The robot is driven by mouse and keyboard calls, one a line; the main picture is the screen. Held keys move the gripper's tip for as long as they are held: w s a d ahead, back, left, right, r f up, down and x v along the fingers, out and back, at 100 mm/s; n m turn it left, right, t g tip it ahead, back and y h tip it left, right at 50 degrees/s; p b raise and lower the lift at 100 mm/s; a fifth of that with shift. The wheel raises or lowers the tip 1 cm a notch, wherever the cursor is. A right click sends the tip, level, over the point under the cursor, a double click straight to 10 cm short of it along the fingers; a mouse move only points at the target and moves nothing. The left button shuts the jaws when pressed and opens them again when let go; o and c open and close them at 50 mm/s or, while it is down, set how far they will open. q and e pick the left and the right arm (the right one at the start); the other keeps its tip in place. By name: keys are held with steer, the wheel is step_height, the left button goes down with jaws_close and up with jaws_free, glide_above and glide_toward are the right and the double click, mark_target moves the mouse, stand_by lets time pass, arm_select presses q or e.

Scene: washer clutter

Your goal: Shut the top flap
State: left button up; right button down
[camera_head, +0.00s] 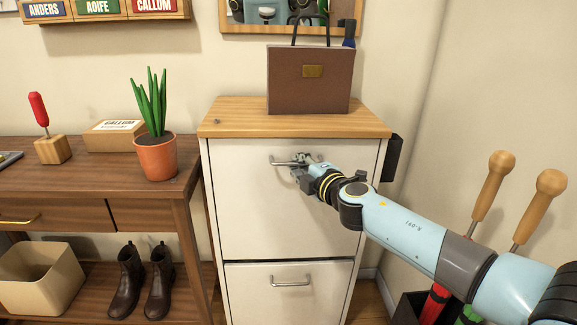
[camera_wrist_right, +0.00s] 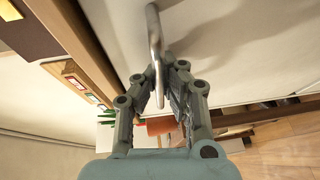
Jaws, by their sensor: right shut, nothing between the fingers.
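The white cabinet's top flap (camera_head: 270,215) is a broad panel below the wooden top, with a metal bar handle (camera_head: 283,163) near its upper edge. Its upper edge lies close under the wooden top, and I see no clear gap there. My right gripper (camera_head: 302,160) is at the right part of this handle, with its fingers shut and holding nothing. In the right wrist view, the bar (camera_wrist_right: 155,45) runs down past the fingertips (camera_wrist_right: 168,68), very close to them; whether they touch is unclear. My left gripper is not in view.
A lower flap (camera_head: 290,300) with its own handle sits below, looking closed. A brown bag (camera_head: 310,85) stands on the cabinet top (camera_head: 225,115). A wooden console with a potted plant (camera_head: 155,155) is at left. Wooden-handled tools (camera_head: 493,180) stand at right near my arm.

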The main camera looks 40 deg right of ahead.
steer(key=c, duration=1.4)
jaws_free()
steer(key=shift+d+r, duration=0.1)
steer(key=shift+r, duration=0.8)
steer(key=shift+f, duration=0.25)
steer(key=shift+n, duration=0.4)
steer(key=s, duration=0.3)
steer(key=s+a+r, duration=0.1)
steer(key=s, duration=0.3)
steer(key=s+a, duration=0.1)
steer(key=s, duration=0.3)
steer(key=shift+s+a+r, duration=0.15)
steer(key=shift+a+r, duration=0.05)
steer(key=shift+r, duration=0.2)
